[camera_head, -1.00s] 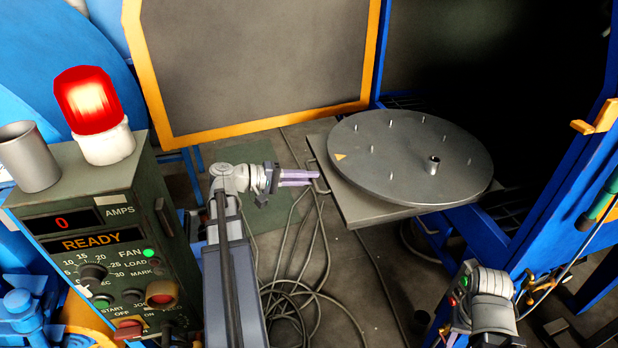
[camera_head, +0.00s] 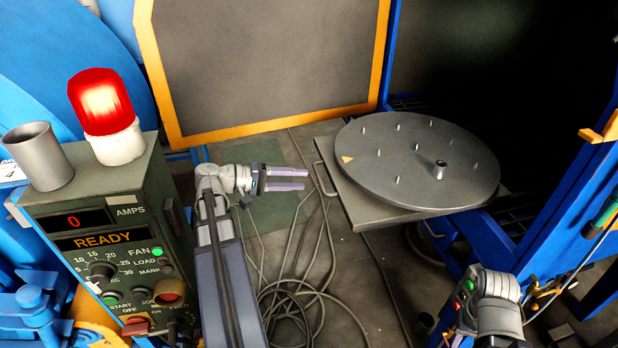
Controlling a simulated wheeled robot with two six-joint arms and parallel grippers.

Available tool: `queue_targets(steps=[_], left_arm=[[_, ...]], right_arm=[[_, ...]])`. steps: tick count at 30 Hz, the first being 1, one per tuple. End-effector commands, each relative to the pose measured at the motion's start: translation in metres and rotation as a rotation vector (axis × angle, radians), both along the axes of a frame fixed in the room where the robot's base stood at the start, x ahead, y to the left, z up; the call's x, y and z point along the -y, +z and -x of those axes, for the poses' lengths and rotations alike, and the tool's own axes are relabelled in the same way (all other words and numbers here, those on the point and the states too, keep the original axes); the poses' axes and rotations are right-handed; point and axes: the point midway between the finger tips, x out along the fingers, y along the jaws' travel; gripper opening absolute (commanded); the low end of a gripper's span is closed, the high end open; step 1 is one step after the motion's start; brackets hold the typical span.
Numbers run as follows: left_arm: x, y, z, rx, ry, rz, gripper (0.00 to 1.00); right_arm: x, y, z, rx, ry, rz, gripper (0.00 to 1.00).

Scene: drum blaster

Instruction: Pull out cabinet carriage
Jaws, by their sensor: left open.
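The carriage (camera_head: 365,212) is a grey slab sticking out of the dark cabinet opening (camera_head: 530,130). A round grey turntable (camera_head: 390,180) with several upright pins and a yellow triangle lies on it. A thin handle (camera_head: 322,178) is on the carriage's left edge. My left gripper (camera_head: 306,179) is open and empty. Its two purple fingers point right, a short gap left of the handle and apart from it. My right arm (camera_head: 492,300) shows at the lower right; its fingertips cannot be made out.
A control box (camera_head: 100,225) with a lit READY sign, a glowing red lamp (camera_head: 103,105) and a grey cup (camera_head: 38,156) stands at left. The cabinet door (camera_head: 260,65) with its yellow rim is open behind. Loose cables (camera_head: 300,290) lie on the floor.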

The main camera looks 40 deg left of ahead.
Motion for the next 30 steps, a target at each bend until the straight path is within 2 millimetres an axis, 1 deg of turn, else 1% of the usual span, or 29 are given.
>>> queue_targets(steps=[1, 3, 7, 25, 26, 28, 29, 30], left_arm=[[-0.005, 0.003, 0.005, 0.000, 0.002, 0.000, 0.44], [-0.010, 0.004, 0.011, 0.000, 0.002, 0.000, 0.44], [-0.014, 0.005, 0.018, 0.001, 0.000, -0.001, 0.44], [-0.015, 0.006, 0.019, 0.000, -0.001, -0.001, 0.44], [-0.015, 0.008, 0.019, 0.000, -0.001, -0.001, 0.44], [-0.015, 0.019, 0.019, 0.000, -0.001, -0.001, 0.44], [-0.015, 0.026, 0.019, 0.000, -0.001, -0.001, 0.44], [-0.015, 0.037, 0.019, 0.000, -0.001, -0.001, 0.44]], right_arm=[[0.000, 0.003, 0.000, 0.000, 0.000, 0.000, 0.42], [0.000, 0.004, 0.000, 0.000, 0.000, 0.000, 0.42], [0.000, 0.005, 0.000, 0.000, 0.000, 0.000, 0.42], [0.000, 0.006, 0.000, 0.000, 0.000, 0.000, 0.42], [0.000, 0.008, 0.000, 0.000, 0.000, 0.000, 0.42], [0.000, 0.019, 0.000, 0.000, 0.000, 0.000, 0.42], [0.000, 0.026, 0.000, 0.000, 0.000, 0.000, 0.42], [0.000, 0.038, 0.000, 0.000, 0.000, 0.000, 0.42]])
